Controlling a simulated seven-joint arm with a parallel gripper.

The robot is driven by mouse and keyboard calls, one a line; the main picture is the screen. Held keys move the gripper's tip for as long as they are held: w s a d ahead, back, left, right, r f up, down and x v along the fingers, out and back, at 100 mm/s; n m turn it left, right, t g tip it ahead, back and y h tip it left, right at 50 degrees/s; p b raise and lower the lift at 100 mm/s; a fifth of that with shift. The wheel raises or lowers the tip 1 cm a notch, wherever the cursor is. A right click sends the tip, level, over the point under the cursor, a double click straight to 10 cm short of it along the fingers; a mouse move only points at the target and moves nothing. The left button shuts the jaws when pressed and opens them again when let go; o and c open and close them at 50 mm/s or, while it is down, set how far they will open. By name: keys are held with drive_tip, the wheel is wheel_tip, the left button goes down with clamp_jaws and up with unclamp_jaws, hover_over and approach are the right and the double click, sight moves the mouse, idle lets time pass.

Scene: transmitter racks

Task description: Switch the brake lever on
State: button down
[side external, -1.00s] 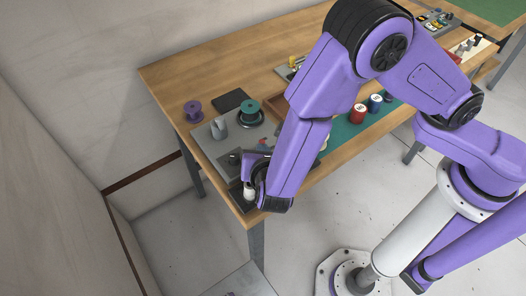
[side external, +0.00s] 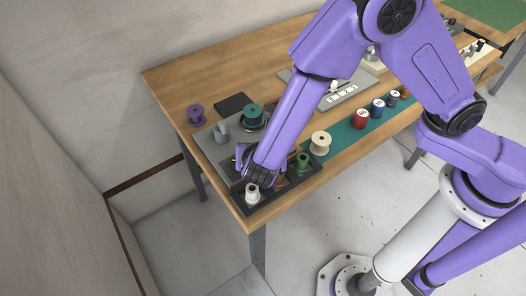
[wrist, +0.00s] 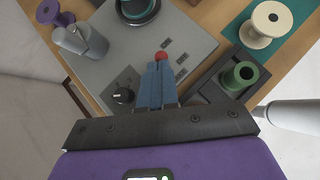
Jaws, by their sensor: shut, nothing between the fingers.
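A red ball (wrist: 161,57), which looks like the knob of the brake lever, shows in the wrist view just beyond my fingertips on a grey machine plate (wrist: 185,30). Its stem is hidden, so I cannot tell the lever's position. My gripper (wrist: 160,67) is shut with nothing between its blue-grey fingers. The fingertips are right at the ball, but I cannot tell whether they touch it. In the side view, my gripper (side external: 242,158) is low over the front part of the machine plate (side external: 210,150), and my wrist hides the lever there.
A black dial (wrist: 123,94) lies left of my fingers. A teal spool (side external: 252,113) and grey cylinders (wrist: 80,40) stand farther back on the plate. A black tray holds a white spool (side external: 252,193) and a green spool (wrist: 239,77). A cream spool (side external: 320,143) stands nearby.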

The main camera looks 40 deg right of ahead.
drive_tip(key=shift+w+r+g, duration=0.2)
drive_tip(key=shift+w+g, duration=0.2)
drive_tip(key=shift+g, duration=0.2)
drive_tip(key=shift+w, duration=0.25)
drive_tip(key=shift+r, duration=0.15)
drive_tip(key=shift+r, duration=0.75)
drive_tip(key=w+r+v, duration=0.1)
drive_tip(key=v, duration=0.8)
drive_tip(key=shift+w+a+r, duration=0.15)
drive_tip(key=shift+a+r, duration=0.05)
drive_tip(key=shift+r, duration=0.15)
